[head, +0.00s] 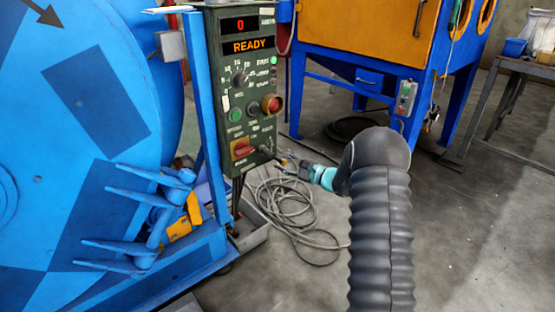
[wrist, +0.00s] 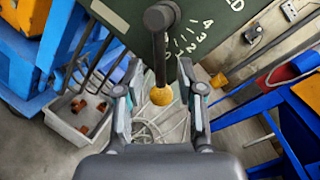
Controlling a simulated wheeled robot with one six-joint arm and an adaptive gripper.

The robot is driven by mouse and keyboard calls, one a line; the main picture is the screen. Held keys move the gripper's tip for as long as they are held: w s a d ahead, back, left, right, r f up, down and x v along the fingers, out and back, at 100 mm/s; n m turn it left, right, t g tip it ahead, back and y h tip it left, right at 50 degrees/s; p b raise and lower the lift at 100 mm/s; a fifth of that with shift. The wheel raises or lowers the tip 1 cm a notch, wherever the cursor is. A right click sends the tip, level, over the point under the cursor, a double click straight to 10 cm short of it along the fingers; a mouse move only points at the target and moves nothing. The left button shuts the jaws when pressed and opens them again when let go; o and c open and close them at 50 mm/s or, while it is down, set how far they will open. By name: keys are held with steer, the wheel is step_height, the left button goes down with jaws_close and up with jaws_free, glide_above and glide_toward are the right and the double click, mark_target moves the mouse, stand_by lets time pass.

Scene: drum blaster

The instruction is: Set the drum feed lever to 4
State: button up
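The drum feed lever (wrist: 160,60) is a dark bar with a yellow ball tip, hanging from a round pivot on the green control panel (head: 232,70). In the wrist view it points straight down the picture, beside the low end of a white number scale (wrist: 198,38) that runs up to 4 at the right. My gripper (wrist: 160,70) is open, one finger on each side of the lever, with visible gaps to both. The ball lies between the fingers. In the head view my gripper (head: 290,161) is at the panel's lower right; the lever is small and unclear there.
The panel's displays (head: 245,36) read 0 and READY. A big blue drum (head: 95,110) stands left of the panel. A blue and orange cabinet (head: 350,40) stands behind. Coiled cable (head: 290,210) lies on the floor, with a grey tray (wrist: 78,118) below the panel.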

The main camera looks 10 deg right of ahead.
steer(key=shift+x, duration=1.5)
jaws_close()
